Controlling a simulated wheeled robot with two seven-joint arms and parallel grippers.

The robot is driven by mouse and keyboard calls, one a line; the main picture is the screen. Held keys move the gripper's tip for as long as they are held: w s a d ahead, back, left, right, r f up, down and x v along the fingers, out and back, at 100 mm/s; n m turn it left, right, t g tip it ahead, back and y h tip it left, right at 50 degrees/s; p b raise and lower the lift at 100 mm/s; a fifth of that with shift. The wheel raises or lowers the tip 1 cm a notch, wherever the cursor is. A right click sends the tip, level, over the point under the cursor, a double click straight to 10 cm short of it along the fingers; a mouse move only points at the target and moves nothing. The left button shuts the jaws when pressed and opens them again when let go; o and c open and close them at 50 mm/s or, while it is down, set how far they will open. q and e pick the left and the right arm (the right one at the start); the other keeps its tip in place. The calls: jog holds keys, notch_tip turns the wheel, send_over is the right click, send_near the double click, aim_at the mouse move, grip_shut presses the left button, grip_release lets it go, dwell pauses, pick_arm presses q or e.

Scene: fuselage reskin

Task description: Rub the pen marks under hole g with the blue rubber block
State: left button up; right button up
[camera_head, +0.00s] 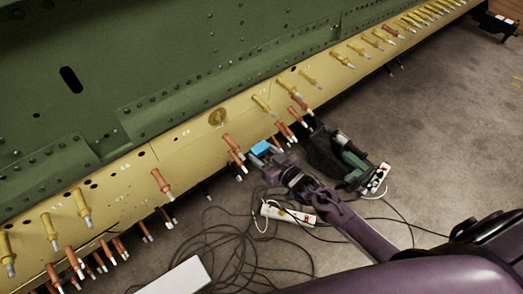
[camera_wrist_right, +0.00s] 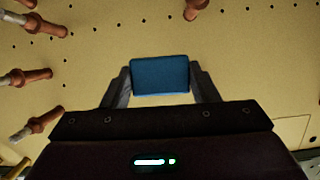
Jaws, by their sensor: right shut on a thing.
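My right gripper (camera_head: 275,158) is shut on the blue rubber block (camera_head: 261,148) in front of the yellow skin strip (camera_head: 135,159). In the right wrist view the blue block (camera_wrist_right: 160,74) sits between the two fingers of my right gripper (camera_wrist_right: 160,88), with the yellow panel (camera_wrist_right: 110,45) behind it. I cannot tell whether the block touches the panel. Rows of small dark holes show in the panel. I cannot make out the hole letters, and no pen marks can be told for certain. My left gripper is not in view.
Copper-coloured pins (camera_head: 233,144) and yellow pins (camera_head: 262,104) stick out of the strip; copper pins (camera_wrist_right: 27,76) also stand left of the block. A green power tool (camera_head: 352,166), a white power strip (camera_head: 288,212) and loose cables (camera_head: 235,240) lie on the floor.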

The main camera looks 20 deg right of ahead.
jog(key=shift+s+d+f+p, duration=0.2)
jog(key=shift+s+d+p, duration=0.1)
jog(key=shift+s, duration=0.4)
jog(key=shift+s+d+f+p, duration=0.15)
jog(key=shift+s+d+p, duration=0.1)
jog(key=shift+s, duration=0.45)
jog(key=shift+a, duration=0.1)
